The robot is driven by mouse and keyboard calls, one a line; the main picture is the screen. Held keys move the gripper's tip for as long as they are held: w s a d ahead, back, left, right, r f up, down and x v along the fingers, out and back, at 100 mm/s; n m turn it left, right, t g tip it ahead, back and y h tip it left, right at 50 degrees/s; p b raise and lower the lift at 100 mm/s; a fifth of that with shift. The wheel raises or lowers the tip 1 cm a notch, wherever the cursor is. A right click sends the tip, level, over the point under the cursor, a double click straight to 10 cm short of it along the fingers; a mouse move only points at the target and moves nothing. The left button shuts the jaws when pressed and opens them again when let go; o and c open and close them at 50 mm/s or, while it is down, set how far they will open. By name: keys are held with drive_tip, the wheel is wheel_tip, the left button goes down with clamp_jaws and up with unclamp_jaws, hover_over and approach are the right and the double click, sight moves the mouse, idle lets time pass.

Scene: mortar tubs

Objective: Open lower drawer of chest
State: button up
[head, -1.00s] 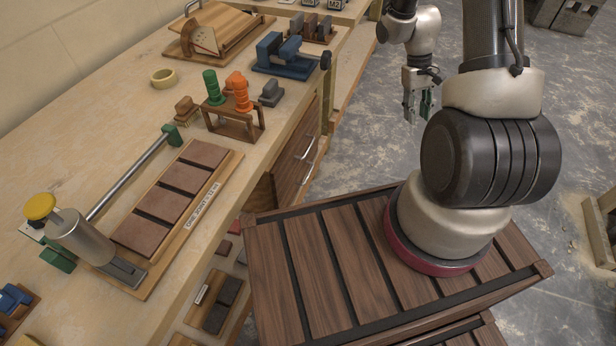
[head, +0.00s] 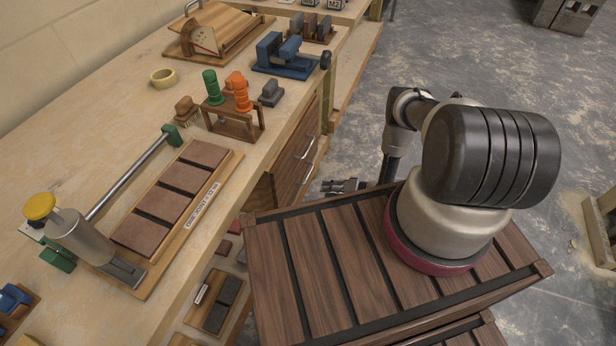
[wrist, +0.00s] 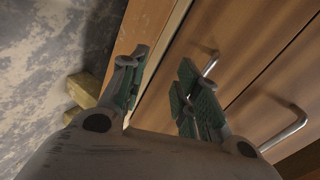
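The chest is a wooden drawer unit under the workbench, with an upper drawer (head: 292,147) and a lower drawer (head: 294,181) in the head view. Each has a metal bar handle, and both drawers look shut. My gripper (head: 328,186) is low in front of the chest, pointing left towards it. In the wrist view my gripper (wrist: 164,62) is open and empty, its green-padded fingers apart. The handle nearer the floor (wrist: 211,64), apparently the lower drawer's, is just right of the right finger and partly hidden by it. The other handle (wrist: 290,132) is farther right.
The workbench (head: 110,110) carries a brick jig, colored-handled tools and a blue clamp. Grey floor (head: 365,130) is clear beyond the arm.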

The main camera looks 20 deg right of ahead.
drive_tip(key=m+t+y, duration=0.2)
approach(308, 175)
drive_tip(key=r+x, duration=0.1)
drive_tip(key=x, duration=0.4)
drive_tip(key=f+x, duration=0.1)
drive_tip(key=x, duration=0.4)
drive_tip(key=shift+s+f, duration=0.1)
drive_tip(key=shift+f, duration=0.2)
clamp_jaws()
